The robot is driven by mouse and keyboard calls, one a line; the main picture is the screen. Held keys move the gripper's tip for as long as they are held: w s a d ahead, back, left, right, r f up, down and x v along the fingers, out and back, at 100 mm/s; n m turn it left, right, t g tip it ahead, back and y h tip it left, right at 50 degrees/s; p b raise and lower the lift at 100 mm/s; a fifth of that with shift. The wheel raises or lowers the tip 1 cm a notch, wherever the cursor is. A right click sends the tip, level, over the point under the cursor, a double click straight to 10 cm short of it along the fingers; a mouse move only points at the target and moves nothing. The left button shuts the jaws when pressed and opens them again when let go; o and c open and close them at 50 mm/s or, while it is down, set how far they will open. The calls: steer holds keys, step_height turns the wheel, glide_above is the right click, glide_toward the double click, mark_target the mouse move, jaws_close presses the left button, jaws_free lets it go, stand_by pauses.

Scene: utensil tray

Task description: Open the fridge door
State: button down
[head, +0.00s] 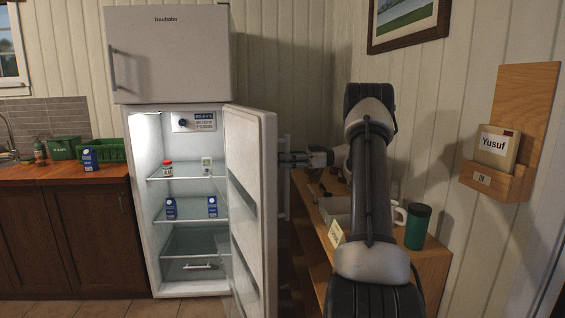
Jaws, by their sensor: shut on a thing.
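The white fridge (139,200) stands at the left middle with its lower door (255,200) swung wide open toward me and to the right. The lit inside shows glass shelves with a red-capped jar, small cartons and a lower drawer. The upper freezer door (170,55) is closed. My gripper (287,158) is at the outer side of the open door, shut on its vertical handle (284,200). The fingertips are small and partly hidden behind the door edge.
A wooden sideboard (432,262) with a green cup (417,226), a white mug and a tray stands right of the door, close to it. A wooden counter (60,173) with green crates is at left. A wall holder (497,184) hangs at right. Floor before the fridge is clear.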

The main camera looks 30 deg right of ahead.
steer(key=shift+s, duration=0.1)
steer(key=c, duration=1.3)
jaws_free()
steer(key=v, duration=1.2)
